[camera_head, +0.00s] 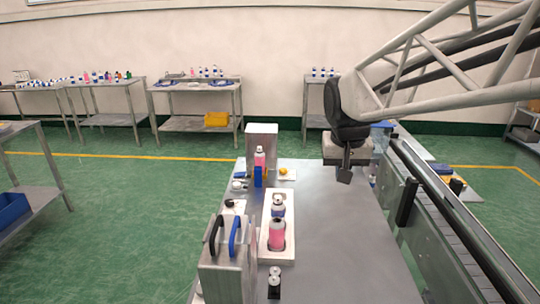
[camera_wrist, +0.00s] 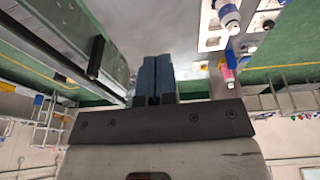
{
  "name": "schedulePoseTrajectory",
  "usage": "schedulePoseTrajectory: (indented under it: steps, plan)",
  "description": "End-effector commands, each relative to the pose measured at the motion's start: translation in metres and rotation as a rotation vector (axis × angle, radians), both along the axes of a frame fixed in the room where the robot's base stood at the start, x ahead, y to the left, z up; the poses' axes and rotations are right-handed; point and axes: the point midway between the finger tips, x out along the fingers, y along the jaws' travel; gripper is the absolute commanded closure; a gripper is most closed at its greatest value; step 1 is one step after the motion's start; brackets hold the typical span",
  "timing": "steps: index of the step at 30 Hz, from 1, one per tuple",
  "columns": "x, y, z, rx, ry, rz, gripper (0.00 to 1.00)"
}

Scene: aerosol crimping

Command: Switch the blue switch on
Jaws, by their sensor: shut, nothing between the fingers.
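A grey metal box (camera_head: 228,268) stands at the front left of the table, with a blue loop-shaped lever (camera_head: 235,237) and a black one (camera_head: 216,236) on top. A small blue upright part (camera_head: 258,177) stands in front of a pink bottle (camera_head: 260,158) near the far grey block. I cannot tell which blue part is the switch, or its on/off state. My gripper (camera_head: 344,178) hangs over the table's far right part, well apart from both blue parts. In the wrist view its dark blue fingers (camera_wrist: 153,80) are together and empty.
A white tray (camera_head: 289,243) holds a pink bottle (camera_head: 277,235) and a white-and-blue one (camera_head: 279,205). A conveyor rail (camera_head: 440,210) runs along the right side. The table's middle right (camera_head: 335,250) is clear.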

Motion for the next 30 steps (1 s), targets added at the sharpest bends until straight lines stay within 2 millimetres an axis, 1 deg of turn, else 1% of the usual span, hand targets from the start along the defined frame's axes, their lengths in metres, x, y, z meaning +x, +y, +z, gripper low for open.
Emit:
schedulePoseTrajectory:
  steps: [1,3,9,17,24,30]
  plan:
    - [0.014,0.006,0.0,-0.002,0.002,0.003,1.0]
    - [0.031,0.013,0.002,-0.004,0.0,0.003,1.0]
    - [0.081,0.037,0.005,-0.008,-0.004,0.003,1.0]
    - [0.143,0.071,0.002,-0.014,-0.009,0.002,1.0]
    - [0.199,0.107,-0.007,-0.018,-0.014,0.003,1.0]
    - [0.244,0.14,-0.02,-0.024,-0.018,0.004,1.0]
